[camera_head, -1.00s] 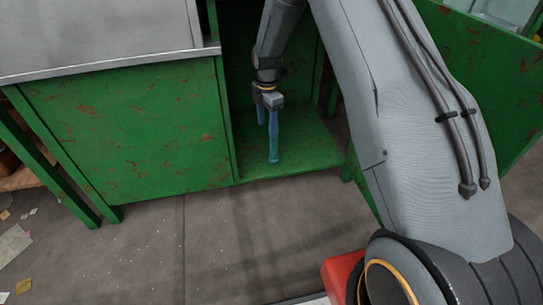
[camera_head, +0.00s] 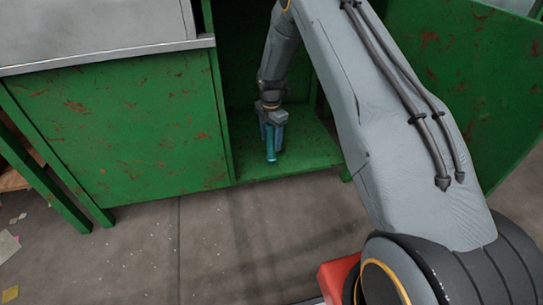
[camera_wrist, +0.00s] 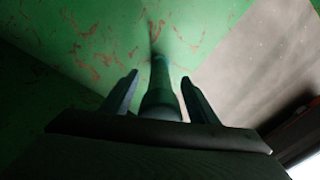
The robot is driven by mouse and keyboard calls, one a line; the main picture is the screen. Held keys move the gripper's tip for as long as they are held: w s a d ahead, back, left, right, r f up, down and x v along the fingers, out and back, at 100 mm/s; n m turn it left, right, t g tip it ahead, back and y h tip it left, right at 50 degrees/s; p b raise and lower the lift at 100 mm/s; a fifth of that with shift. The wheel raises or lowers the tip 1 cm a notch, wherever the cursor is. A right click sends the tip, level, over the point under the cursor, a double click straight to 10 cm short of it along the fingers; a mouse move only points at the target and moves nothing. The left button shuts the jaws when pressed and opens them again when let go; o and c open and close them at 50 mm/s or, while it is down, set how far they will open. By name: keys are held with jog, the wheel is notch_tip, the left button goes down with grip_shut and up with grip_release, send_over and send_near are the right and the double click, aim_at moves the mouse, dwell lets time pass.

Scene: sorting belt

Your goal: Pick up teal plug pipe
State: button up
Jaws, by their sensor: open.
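The teal plug pipe (camera_head: 271,156) stands upright on the green floor of the open bay, close to its front edge. In the wrist view the pipe (camera_wrist: 161,98) shows as a dark teal shaft with a wider rounded end close to the camera. My gripper (camera_head: 272,147) points down over the pipe. In the wrist view my gripper (camera_wrist: 159,77) is open, with one finger on each side of the pipe. Gaps show between the pipe and both fingers. The head view does not clearly show the pipe's upper part between the fingers.
The green rusty cabinet panel (camera_head: 120,135) stands left of the bay, under a grey metal top (camera_head: 95,35). Another green panel (camera_head: 450,90) is at the right. The bay floor (camera_head: 310,150) is clear right of the pipe. Concrete floor (camera_head: 200,245) lies in front.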

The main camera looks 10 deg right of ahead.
jog(key=shift+f, duration=0.55)
grip_shut()
jog(key=shift+r, duration=0.1)
notch_tip(320, 180, up, 10)
jog(key=p, duration=0.4)
jog(key=c, duration=1)
grip_release()
